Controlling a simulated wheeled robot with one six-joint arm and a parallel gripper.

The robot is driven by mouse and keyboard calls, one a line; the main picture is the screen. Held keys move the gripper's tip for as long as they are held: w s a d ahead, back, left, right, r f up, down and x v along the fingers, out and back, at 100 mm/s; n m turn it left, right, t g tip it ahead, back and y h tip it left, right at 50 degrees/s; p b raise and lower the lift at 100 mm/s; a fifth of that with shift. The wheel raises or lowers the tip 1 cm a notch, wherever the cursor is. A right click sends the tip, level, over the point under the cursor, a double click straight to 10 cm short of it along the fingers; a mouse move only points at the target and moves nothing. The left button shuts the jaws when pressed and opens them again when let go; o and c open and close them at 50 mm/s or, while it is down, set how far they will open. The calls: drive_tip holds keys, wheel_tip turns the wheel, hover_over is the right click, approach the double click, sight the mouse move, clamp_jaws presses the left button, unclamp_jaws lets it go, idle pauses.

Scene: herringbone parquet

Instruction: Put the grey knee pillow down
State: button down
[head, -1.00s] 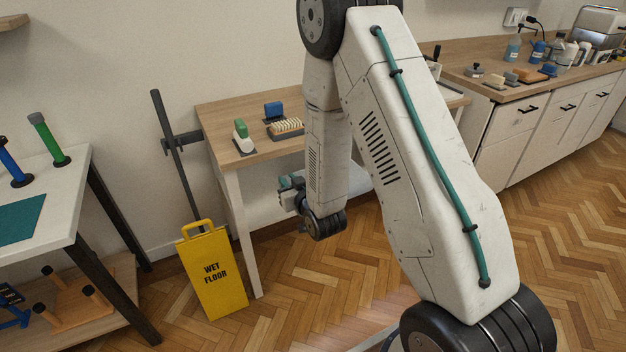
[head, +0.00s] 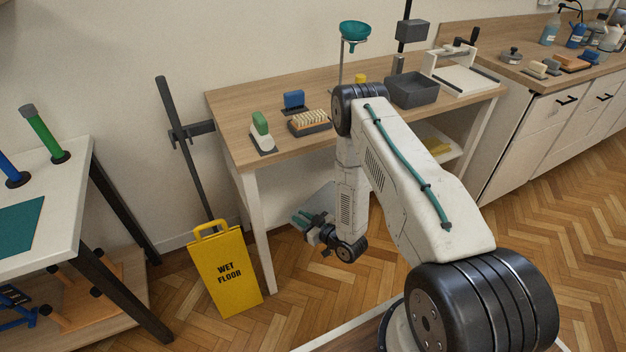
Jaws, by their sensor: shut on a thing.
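My gripper (head: 306,221), with teal fingers, is low in front of the wooden-topped bench, below its top and near its lower shelf. It is shut on the grey knee pillow, but the hold is small and partly hidden in this view. A pale grey flat patch (head: 321,197) shows just beyond the fingers. I cannot tell whether it is the pillow or part of the lower shelf.
The bench (head: 240,105) carries a green-and-white brush (head: 262,133), a bristled brush (head: 309,122), a blue block (head: 294,100) and a dark grey bin (head: 412,90). A yellow wet-floor sign (head: 226,270) stands left of my gripper. Parquet right of my arm is clear.

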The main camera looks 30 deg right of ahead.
sight(289, 213)
drive_tip(key=x, duration=1.8)
drive_tip(key=shift+w+a+r, duration=0.1)
drive_tip(key=shift+r, duration=0.05)
drive_tip(key=shift+f, duration=0.6)
drive_tip(key=c, duration=1.3)
unclamp_jaws()
drive_tip(key=v, duration=1.2)
